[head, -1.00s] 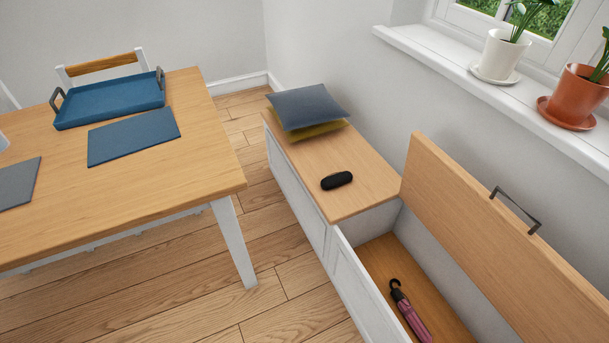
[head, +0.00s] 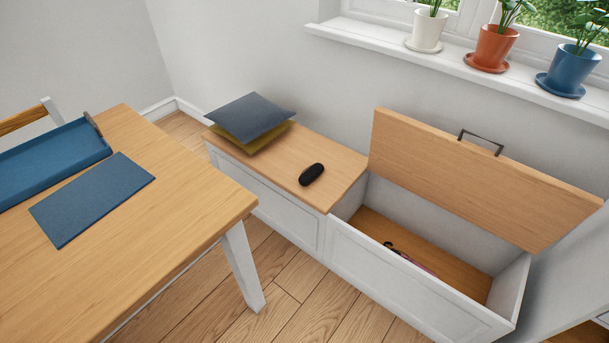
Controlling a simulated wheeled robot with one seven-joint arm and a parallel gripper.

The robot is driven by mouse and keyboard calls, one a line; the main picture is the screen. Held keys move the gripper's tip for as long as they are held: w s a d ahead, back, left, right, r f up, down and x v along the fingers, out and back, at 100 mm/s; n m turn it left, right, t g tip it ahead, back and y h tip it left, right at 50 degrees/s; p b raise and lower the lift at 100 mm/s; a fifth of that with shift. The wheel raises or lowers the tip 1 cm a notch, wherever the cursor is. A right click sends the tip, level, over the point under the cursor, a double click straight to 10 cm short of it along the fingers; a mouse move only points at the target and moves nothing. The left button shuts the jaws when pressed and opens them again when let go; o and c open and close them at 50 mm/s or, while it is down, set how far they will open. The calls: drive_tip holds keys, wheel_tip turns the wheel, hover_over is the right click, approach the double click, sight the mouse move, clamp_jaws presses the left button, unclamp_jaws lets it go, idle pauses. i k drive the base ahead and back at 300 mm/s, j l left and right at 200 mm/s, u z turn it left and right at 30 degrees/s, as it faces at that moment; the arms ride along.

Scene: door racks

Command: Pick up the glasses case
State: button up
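The glasses case (head: 312,174) is a small black rounded case. My gripper is not in view.
Blue and olive cushions (head: 252,118) lie behind the case on the bench. The right compartment (head: 455,262) is open, its lid (head: 470,175) raised, a pink umbrella (head: 415,263) partly hidden inside. A table (head: 165,215) stands left, with floor (head: 295,270) between. Potted plants (head: 495,45) line the sill.

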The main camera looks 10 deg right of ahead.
sight(306, 178)
drive_tip(key=i+j+z, duration=0.5)
drive_tip(key=i+j, duration=1.05)
drive_tip(key=k+j, duration=0.05)
drive_tip(key=j, duration=0.05)
